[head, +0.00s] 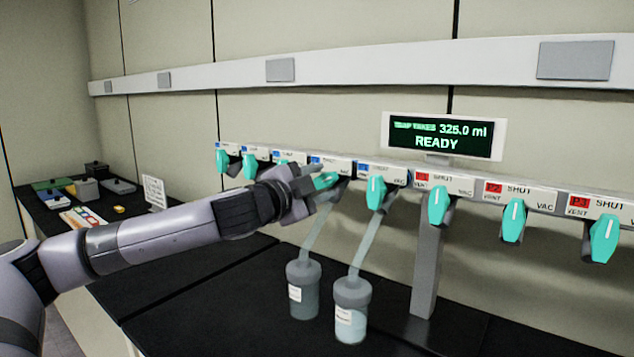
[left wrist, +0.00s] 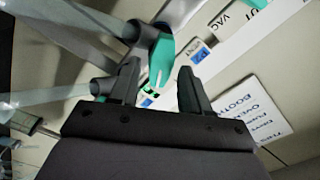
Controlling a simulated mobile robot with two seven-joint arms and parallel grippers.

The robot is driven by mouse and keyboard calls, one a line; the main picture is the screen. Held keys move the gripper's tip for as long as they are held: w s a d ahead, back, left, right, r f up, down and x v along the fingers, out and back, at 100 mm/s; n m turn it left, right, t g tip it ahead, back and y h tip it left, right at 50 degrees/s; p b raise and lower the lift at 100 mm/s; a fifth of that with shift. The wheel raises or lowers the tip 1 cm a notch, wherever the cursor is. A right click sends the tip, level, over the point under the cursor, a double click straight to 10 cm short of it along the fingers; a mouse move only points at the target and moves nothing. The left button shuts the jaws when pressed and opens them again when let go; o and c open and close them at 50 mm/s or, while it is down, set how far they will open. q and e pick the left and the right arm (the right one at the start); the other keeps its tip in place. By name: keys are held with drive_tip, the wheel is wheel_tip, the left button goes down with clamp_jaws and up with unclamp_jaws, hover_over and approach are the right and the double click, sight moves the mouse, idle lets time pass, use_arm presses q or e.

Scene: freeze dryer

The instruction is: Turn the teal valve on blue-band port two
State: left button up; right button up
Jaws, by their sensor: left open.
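A row of teal valves runs along the white manifold bar (head: 466,186). My left gripper (head: 318,178) is open at a teal valve (head: 326,181), the blue-band valve second from the red ports. In the left wrist view this teal valve (left wrist: 161,58) shows at and between the open fingertips of my left gripper (left wrist: 159,70); contact cannot be told. Another blue-band valve (head: 376,192) hangs just right of the gripper. My right gripper is not in view.
Two flasks, a left one (head: 303,290) and a right one (head: 351,312), hang on tubes below the bar near my left gripper. A display (head: 443,136) reading READY stands above the bar. Boxes (head: 87,189) and a white sign (head: 154,192) stand at the back left.

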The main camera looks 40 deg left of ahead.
use_arm(q)
clamp_jaws()
